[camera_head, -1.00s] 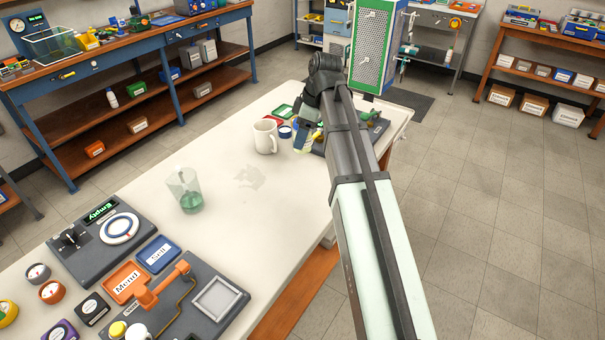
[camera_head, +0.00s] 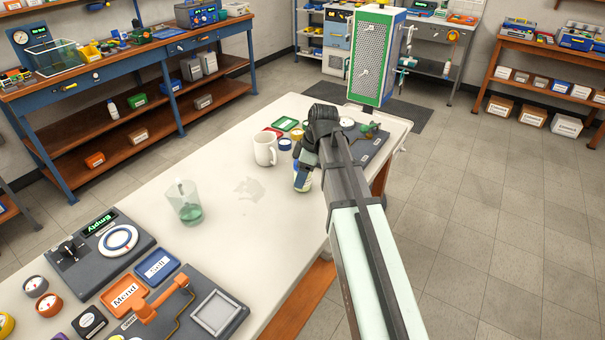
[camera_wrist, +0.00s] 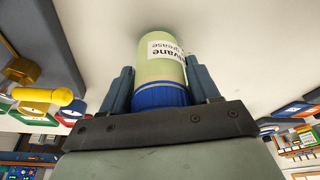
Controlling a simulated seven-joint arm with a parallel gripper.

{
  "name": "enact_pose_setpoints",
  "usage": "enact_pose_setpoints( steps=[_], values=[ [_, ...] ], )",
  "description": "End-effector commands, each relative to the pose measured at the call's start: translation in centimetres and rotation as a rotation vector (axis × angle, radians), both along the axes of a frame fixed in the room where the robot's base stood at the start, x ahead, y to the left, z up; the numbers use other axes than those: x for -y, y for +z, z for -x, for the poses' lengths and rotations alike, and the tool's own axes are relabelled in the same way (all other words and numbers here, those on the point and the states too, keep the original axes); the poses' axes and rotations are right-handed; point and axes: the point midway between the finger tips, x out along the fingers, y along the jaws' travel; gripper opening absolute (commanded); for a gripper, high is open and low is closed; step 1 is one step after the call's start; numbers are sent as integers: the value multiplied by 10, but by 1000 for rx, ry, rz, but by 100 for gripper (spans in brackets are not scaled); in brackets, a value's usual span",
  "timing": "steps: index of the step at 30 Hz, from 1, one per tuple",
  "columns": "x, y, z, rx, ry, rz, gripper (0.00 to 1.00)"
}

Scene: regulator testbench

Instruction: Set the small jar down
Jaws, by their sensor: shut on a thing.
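The small jar (camera_wrist: 160,72) is pale green with a blue lid and a white label that reads in part "vane grease", upside down in the wrist view. My gripper (camera_wrist: 160,68) is shut on it, one finger on each side near the lid. In the head view the jar (camera_head: 302,181) hangs below my gripper (camera_head: 304,165), roughly upright, just right of the white mug. My gripper and wrist hide its upper part. Whether its base touches the white table top (camera_head: 240,225) cannot be told.
The white mug (camera_head: 265,149) stands close to the left of the jar. Small lids and cards (camera_head: 286,125) and a dark board (camera_head: 368,150) lie behind. A glass beaker (camera_head: 185,203) with green liquid stands farther left. The table between beaker and jar is clear.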

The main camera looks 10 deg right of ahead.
Motion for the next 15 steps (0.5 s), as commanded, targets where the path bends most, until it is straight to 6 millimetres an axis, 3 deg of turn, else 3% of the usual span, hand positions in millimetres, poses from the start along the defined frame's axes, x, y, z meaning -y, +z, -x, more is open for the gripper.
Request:
enact_pose_setpoints(
  steps=[12,13,15],
  values=[
    [0,-4,0,0,0,0,18],
    [0,-4,0,0,0,0,64],
    [0,-4,0,0,0,0,70]
  ],
)
